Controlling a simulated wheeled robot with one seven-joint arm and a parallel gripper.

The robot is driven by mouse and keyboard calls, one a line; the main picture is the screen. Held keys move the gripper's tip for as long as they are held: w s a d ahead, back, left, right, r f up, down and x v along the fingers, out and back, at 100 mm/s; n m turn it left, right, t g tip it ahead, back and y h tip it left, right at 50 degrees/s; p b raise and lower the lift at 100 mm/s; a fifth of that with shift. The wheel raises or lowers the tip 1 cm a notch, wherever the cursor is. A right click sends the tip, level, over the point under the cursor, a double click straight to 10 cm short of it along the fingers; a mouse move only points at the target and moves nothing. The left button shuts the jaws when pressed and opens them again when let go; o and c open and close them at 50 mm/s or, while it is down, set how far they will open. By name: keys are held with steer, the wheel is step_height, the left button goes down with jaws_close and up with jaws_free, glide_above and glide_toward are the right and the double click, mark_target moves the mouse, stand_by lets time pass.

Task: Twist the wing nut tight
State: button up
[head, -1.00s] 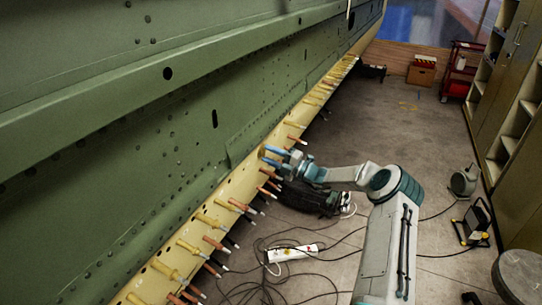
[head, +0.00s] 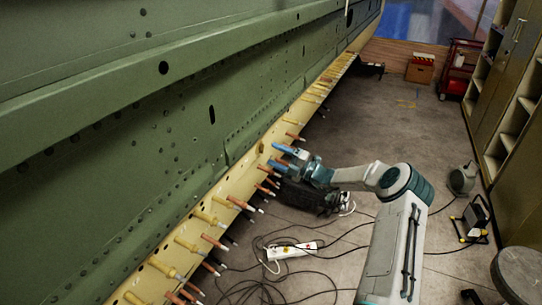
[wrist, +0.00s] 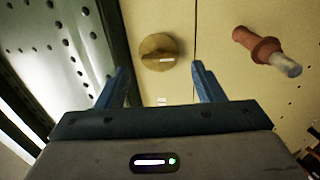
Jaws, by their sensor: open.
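The wing nut (wrist: 160,52) shows in the wrist view as a round, brass-coloured piece on the cream skin strip, with a bright slot-like highlight on its face. My gripper (wrist: 158,68) is open and empty. Its two blue fingers point toward the strip, one on each side of the nut's lower edge, and the nut lies just beyond the tips. In the head view, my gripper (head: 276,156) is beside the strip, and a small brown piece (head: 261,147) that looks like the nut is just beyond the fingers, apart from them.
A reddish fastener with a pale tip (wrist: 265,50) sticks out right of the nut. Several similar pins line the cream strip (head: 207,217) below the green fuselage panel (head: 110,150). Cables and a white power strip (head: 292,250) lie on the floor; cabinets stand at right.

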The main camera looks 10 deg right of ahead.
steer(key=b+v, duration=0.2)
steer(key=v, duration=0.9)
steer(key=shift+a, duration=0.1)
steer(key=s+a+r+n+g+h, duration=0.3)
steer(key=s+a+n+g, duration=0.4)
steer(key=n, duration=0.4)
steer(key=s+a+r+n+g+h, duration=0.3)
steer(key=s+a+n+g+h, duration=0.1)
steer(key=s+a+n, duration=0.55)
steer(key=s+d+r+n+t+h, duration=0.1)
steer(key=s+r+n+h, duration=0.1)
steer(key=s+n, duration=0.5)
steer(key=s+d+r+n+h, duration=0.2)
steer(key=s+n+h, duration=0.2)
steer(key=s+n, duration=0.4)
steer(key=s+d+r+n+t+h, duration=0.1)
steer(key=s+d+r+n+h, duration=0.1)
steer(key=s+n, duration=0.6)
steer(key=shift+s+r+t+h, duration=0.3)
steer(key=shift+s+h, duration=0.25)
steer(key=shift+h, duration=0.15)
